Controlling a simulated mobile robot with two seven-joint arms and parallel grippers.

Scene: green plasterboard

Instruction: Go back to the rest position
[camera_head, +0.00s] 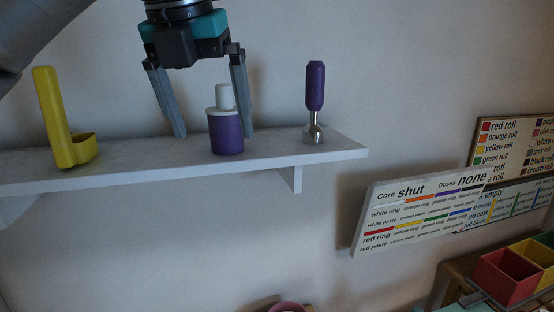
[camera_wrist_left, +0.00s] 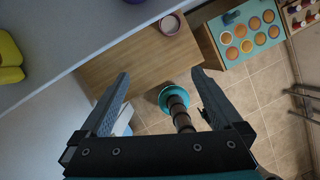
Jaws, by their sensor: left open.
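My left gripper (camera_head: 210,132) hangs from the top in the head view, its two fingers spread and pointing down at the shelf. Nothing is between the fingers in the left wrist view (camera_wrist_left: 160,92). A purple bottle (camera_head: 226,133) with a white neck stands upright on the white shelf (camera_head: 180,160), by the right finger in the head view. I cannot tell whether they touch. My right gripper does not show for certain in either view.
A yellow holder (camera_head: 58,120) stands left on the shelf. A purple-handled metal tool (camera_head: 314,100) stands upright to the right. Lettered boards (camera_head: 420,212) hang on the wall at the right, above red and yellow bins (camera_head: 505,276). A wooden surface (camera_wrist_left: 135,58) lies below the shelf.

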